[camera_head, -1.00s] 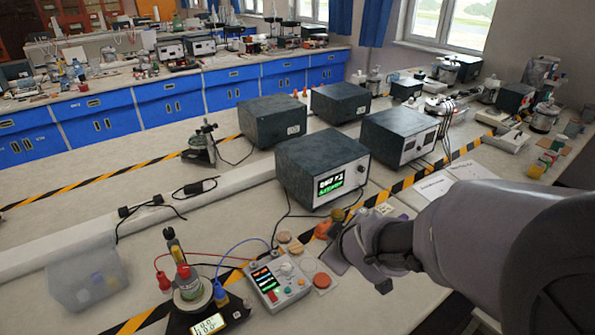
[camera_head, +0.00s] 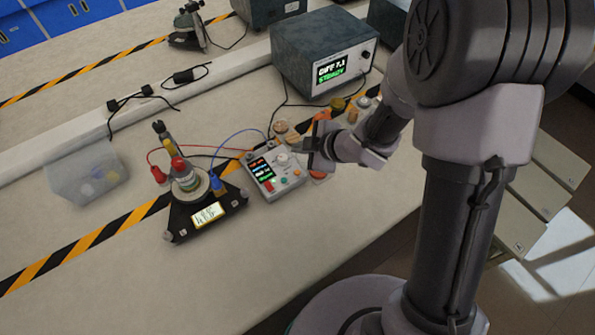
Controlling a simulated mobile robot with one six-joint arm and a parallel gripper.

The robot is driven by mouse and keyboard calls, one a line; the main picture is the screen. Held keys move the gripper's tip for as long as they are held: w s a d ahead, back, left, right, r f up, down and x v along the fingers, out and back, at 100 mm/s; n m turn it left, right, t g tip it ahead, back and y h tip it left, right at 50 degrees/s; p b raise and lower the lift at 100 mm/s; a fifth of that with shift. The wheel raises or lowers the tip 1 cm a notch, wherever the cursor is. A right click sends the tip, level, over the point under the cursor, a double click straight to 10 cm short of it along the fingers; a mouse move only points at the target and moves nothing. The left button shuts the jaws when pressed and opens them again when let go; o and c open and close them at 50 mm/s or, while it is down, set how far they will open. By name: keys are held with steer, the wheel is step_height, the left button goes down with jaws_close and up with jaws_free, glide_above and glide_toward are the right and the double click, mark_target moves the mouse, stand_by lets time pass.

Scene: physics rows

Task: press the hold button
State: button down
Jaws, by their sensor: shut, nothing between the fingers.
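A small grey control box (camera_head: 291,183) with a dark lit display (camera_head: 262,171) lies on the bench. Its face carries a pale knob (camera_head: 282,158), a red button (camera_head: 269,187) and a teal button (camera_head: 284,181). The labels are too small to read, so I cannot tell which is the hold button. My gripper (camera_head: 312,157) is shut and empty, just right of the box's upper right edge. It appears above the bench; contact with the box cannot be told. A red-orange disc (camera_head: 319,175) beside the box is partly hidden by my gripper.
Left of the box, a black triangular stand (camera_head: 180,228) holds a jar with red and blue leads. A clear bin (camera_head: 72,180) stands further left. A dark instrument (camera_head: 310,50) with a lit screen stands behind. The front of the bench is clear.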

steer(key=b, duration=0.7)
glide_above(300, 175)
step_height(300, 175, down, 8)
stand_by(1.5)
steer(key=shift+f+b, duration=0.35)
steer(key=shift+f, duration=0.1)
steer(key=shift+f+b, duration=0.3)
steer(key=shift+f, duration=0.05)
stand_by(0.3)
stand_by(0.4)
steer(key=shift+r+p, duration=0.75)
steer(key=shift+r, duration=0.05)
step_height(300, 175, up, 5)
steer(key=p, duration=0.4)
steer(key=shift+p, duration=0.35)
